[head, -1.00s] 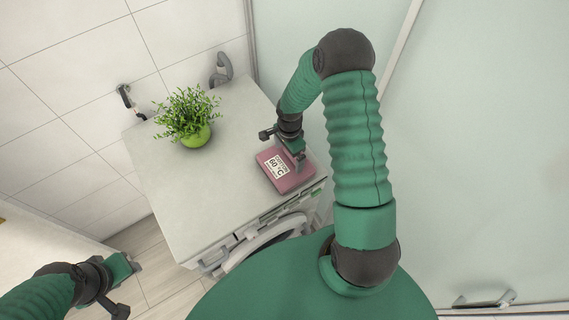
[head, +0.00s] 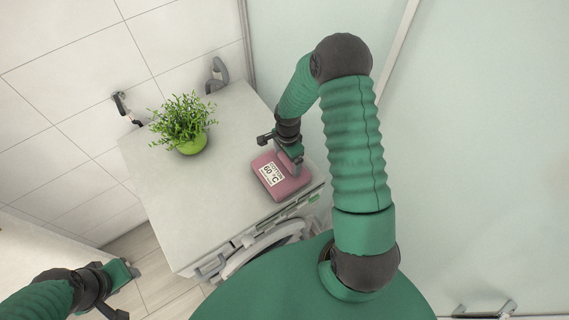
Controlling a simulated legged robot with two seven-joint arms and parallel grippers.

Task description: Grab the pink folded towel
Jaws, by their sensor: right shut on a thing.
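The pink folded towel (head: 281,182) lies at the front right part of the white washing machine top, with a white label reading 60 °C on it. My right gripper (head: 294,164) reaches down onto the towel's right side and is shut on it. The towel looks level and at or very near the surface; I cannot tell whether it is lifted. My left gripper (head: 124,292) is at the lower left, away from the towel and empty; its fingertips do not show clearly enough to tell how far apart they are.
The washing machine top (head: 207,205) is mostly bare. A green potted plant (head: 190,143) stands near its back left. Wall fixtures (head: 124,106) are on the tiled wall behind. A frosted glass panel (head: 476,170) fills the right side.

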